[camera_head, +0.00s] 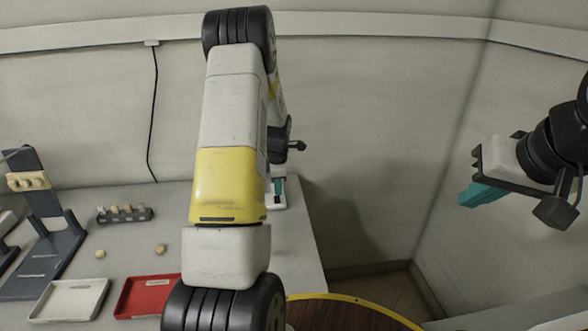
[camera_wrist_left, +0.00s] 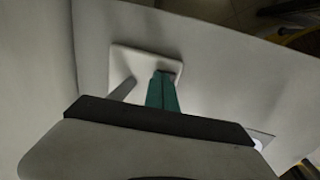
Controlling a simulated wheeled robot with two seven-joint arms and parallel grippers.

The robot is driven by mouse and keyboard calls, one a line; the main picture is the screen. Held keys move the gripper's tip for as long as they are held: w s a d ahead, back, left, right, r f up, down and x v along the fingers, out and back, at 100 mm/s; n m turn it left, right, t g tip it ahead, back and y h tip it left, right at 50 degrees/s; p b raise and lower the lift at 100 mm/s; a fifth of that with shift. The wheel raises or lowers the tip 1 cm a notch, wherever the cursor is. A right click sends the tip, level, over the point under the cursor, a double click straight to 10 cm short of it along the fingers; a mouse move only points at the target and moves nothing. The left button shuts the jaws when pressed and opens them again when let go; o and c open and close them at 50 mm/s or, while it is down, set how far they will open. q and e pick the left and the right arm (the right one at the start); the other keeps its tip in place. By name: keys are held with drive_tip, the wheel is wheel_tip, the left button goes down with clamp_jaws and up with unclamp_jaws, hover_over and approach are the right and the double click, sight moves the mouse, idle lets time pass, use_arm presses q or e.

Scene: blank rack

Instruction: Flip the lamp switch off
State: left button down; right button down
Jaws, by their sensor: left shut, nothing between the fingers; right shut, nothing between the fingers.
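A pale square plate (camera_wrist_left: 122,62) lies on the table under my left gripper in the left wrist view. It may be the base of the lamp switch, but I cannot tell. A grey slanted shape beside the fingers could be a lever or a shadow. My left gripper (camera_wrist_left: 163,76) is shut, with its teal fingertips over the plate's right part; whether they touch it is unclear. In the head view my left gripper (camera_head: 278,187) is partly hidden behind my left arm, near the table's right edge. My right gripper (camera_head: 467,197) is shut and empty in the air at the right. No lamp is recognisable.
On the table (camera_head: 160,200) stand a dark rack (camera_head: 48,225), a small holder with beige pieces (camera_head: 125,215), a white tray (camera_head: 68,300) and a red tray (camera_head: 147,297). Two loose beige pieces lie between them. A round brown surface (camera_head: 340,315) is at the bottom.

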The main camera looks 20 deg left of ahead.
use_arm(q)
drive_tip(key=shift+w+f, duration=0.1)
drive_tip(key=shift+f, duration=0.65)
drive_tip(key=shift+a, duration=0.1)
